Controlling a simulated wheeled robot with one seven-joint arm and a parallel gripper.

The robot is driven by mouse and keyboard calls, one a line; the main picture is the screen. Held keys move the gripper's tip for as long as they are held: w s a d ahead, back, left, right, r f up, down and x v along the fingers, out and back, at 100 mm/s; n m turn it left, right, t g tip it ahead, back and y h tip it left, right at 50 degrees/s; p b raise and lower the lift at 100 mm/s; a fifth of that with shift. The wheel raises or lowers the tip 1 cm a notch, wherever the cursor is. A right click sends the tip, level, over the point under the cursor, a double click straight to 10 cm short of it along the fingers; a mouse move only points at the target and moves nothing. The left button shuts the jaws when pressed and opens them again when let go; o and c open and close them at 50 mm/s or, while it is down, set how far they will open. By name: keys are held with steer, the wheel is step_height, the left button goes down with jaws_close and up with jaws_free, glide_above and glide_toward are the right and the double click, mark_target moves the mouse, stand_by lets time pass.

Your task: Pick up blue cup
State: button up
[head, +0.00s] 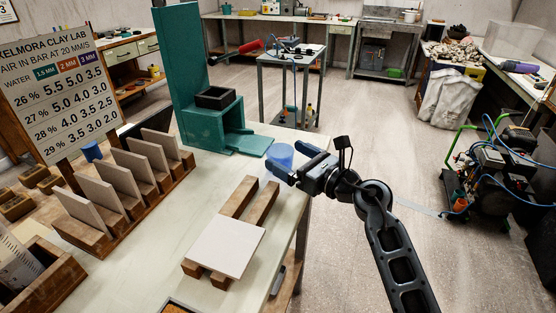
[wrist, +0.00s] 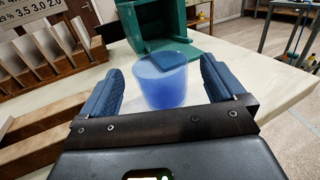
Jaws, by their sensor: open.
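The blue cup (head: 279,157) stands upright near the right edge of the pale worktable, in front of the green press. It looks translucent. My gripper (head: 290,158) is open and reaches in from the right, low over the table. In the wrist view the cup (wrist: 163,85) stands between the two fingers (wrist: 161,72), with a visible gap on each side. A darker blue patch shows at the cup's upper right; I cannot tell whether it is seen through the wall. A second small blue object (head: 92,151) stands by the sign, partly hidden.
The green press (head: 215,118) stands just behind the cup. A pale square slab (head: 225,246) lies on wooden bars in front. A wooden rack of upright tiles (head: 125,185) is at left. The worktable (head: 165,248) is bare between rack and slab.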

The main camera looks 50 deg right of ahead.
mark_target(272, 146)
steer(key=shift+w+d+r+p, duration=0.1)
steer(key=shift+w+p, duration=0.1)
steer(key=shift+w, duration=1.15)
steer(key=shift+w+d+p, duration=0.1)
steer(key=shift+w+p, duration=0.05)
steer(key=shift+w, duration=1.15)
steer(key=c, duration=1.1)
steer(key=shift+o, duration=0.2)
